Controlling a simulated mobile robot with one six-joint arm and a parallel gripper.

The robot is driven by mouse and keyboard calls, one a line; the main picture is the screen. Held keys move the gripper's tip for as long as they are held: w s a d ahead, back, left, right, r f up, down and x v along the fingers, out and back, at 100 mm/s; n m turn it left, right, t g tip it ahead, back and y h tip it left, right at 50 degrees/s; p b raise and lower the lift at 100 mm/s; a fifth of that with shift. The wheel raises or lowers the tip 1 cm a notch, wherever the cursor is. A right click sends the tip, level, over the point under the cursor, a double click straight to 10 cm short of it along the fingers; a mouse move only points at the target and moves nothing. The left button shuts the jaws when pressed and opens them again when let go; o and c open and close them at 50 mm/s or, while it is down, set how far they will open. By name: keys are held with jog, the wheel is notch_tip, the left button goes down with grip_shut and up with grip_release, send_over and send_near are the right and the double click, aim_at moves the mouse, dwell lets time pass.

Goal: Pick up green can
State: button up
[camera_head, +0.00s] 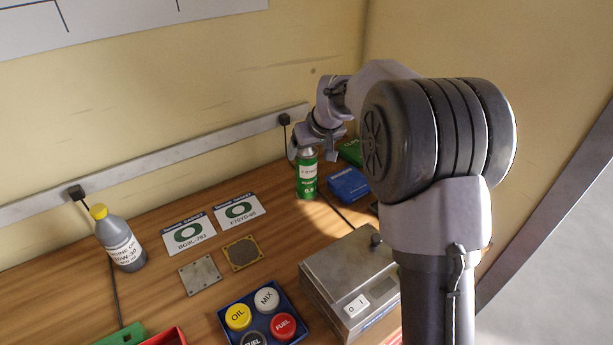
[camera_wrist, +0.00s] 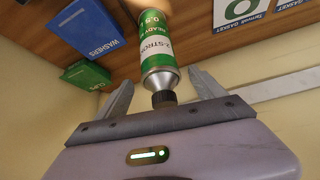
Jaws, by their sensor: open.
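The green can (camera_head: 307,178) stands upright on the wooden bench near the back wall in the head view. It has a green body with a white label band, a silver shoulder and a dark cap. In the wrist view the can (camera_wrist: 156,47) appears with its capped end toward me. My gripper (camera_head: 316,148) is over the top of the can, and in the wrist view its two fingers (camera_wrist: 163,88) are apart on either side of the can's neck and cap. I cannot tell whether either finger touches it.
A blue washers box (camera_head: 348,184) and a green box (camera_head: 351,152) lie close right of the can. Two gasket cards (camera_head: 238,210) lie to its left. A grey oil bottle (camera_head: 119,240), a tray of caps (camera_head: 264,316) and a metal switch box (camera_head: 345,275) stand farther off.

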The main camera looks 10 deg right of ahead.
jog(key=b+x, duration=0.1)
jog(key=x, duration=0.2)
jog(key=shift+w+a+f, duration=0.1)
jog(key=shift+a+f, duration=0.05)
jog(key=shift+f, duration=0.2)
jog(key=shift+w, duration=0.1)
jog(key=shift+r, duration=0.15)
jog(key=c, duration=0.3)
grip_shut()
